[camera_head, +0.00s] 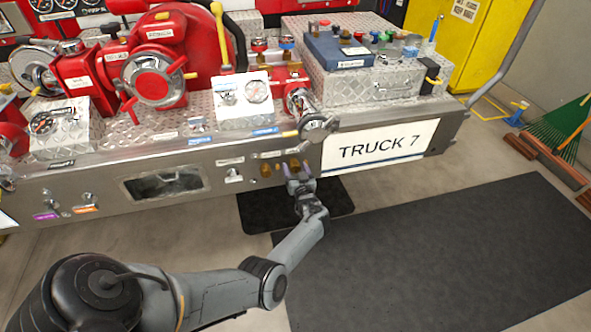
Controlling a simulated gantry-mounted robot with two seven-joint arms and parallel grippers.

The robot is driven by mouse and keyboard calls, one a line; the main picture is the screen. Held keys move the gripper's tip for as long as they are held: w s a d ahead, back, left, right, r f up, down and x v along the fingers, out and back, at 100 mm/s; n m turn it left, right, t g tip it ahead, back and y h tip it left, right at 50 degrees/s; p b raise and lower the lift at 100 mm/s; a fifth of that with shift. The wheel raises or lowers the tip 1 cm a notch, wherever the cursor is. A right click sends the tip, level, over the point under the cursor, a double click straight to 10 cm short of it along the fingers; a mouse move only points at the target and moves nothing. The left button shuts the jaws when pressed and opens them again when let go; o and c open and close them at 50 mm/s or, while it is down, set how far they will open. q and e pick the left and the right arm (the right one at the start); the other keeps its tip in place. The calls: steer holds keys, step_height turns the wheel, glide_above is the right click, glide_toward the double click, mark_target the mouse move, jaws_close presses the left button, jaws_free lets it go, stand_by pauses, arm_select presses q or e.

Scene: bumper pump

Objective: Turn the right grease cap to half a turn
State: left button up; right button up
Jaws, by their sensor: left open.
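The front panel of the bumper (216,161) carries small brass-coloured fittings that look like the grease caps, below small labels. The left one (266,170) is uncovered. The right one (295,164) is at the tips of my left gripper (299,179), which reaches up from below with its fingers apart. The fingers partly hide the right cap. I cannot tell whether they touch it, nor how far the cap is turned. My right gripper is not in view.
A round metal outlet (317,125) juts out just above the gripper. The TRUCK 7 plate (381,146) is to its right. A small switch plate (233,175) and a recess (165,183) are to the left. Dark mats (430,250) cover the open floor in front.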

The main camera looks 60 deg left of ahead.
arm_select(q)
steer(key=shift+s+d+p, duration=0.1)
steer(key=shift+d+p, duration=0.2)
steer(key=shift+d, duration=0.15)
steer(key=p+v, duration=0.3)
steer(key=v, duration=0.7)
steer(key=shift+s+a, duration=0.1)
